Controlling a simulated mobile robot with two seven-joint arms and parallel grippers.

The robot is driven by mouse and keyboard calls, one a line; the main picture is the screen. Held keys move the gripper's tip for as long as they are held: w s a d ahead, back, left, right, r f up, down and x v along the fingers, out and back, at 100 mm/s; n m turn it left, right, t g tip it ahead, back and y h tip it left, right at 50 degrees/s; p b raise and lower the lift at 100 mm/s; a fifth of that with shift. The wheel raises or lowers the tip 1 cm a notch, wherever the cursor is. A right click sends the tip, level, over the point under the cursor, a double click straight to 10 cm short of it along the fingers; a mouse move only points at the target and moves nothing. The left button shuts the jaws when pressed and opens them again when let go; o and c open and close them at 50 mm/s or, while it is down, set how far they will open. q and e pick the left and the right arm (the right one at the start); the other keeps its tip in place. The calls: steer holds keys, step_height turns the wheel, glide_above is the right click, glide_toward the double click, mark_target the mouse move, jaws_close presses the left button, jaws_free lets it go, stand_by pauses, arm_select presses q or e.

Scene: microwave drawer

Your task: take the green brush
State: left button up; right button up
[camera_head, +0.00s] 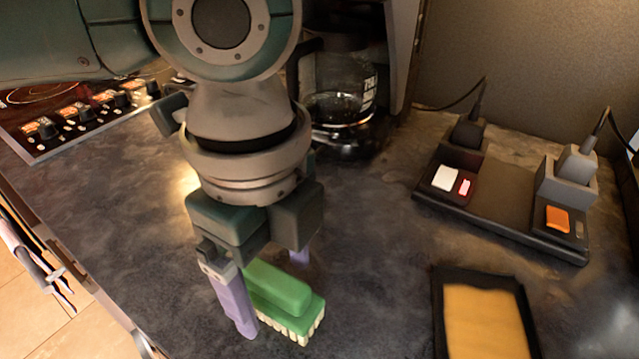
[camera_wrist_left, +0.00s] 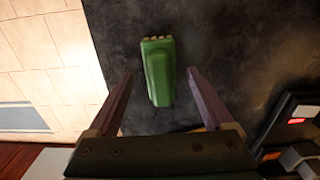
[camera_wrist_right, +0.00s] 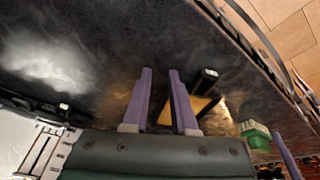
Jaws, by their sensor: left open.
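The green brush (camera_head: 278,292) lies on the dark countertop with its pale bristles down. My left gripper (camera_head: 272,297) reaches down over it in the head view, one purple finger on each side. In the left wrist view the brush (camera_wrist_left: 158,70) lies between the spread fingers of my left gripper (camera_wrist_left: 160,74), with a gap on both sides. The fingers are open and do not press on it. My right gripper (camera_wrist_right: 161,72) shows in its own wrist view, its fingers a little apart and nothing held. The brush (camera_wrist_right: 256,137) is at the lower right there.
A coffee maker with a glass pot (camera_head: 340,105) stands behind the arm. A dark tray with a yellow-orange inside (camera_head: 485,325) lies right of the brush. A black stand with plugs (camera_head: 500,215) is at the back right. A stove panel (camera_head: 75,125) and the counter's edge are left.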

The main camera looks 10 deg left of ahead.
arm_select(q)
step_height(320, 180, down, 2)
steer(key=shift+f, duration=0.15)
jaws_close()
stand_by(0.7)
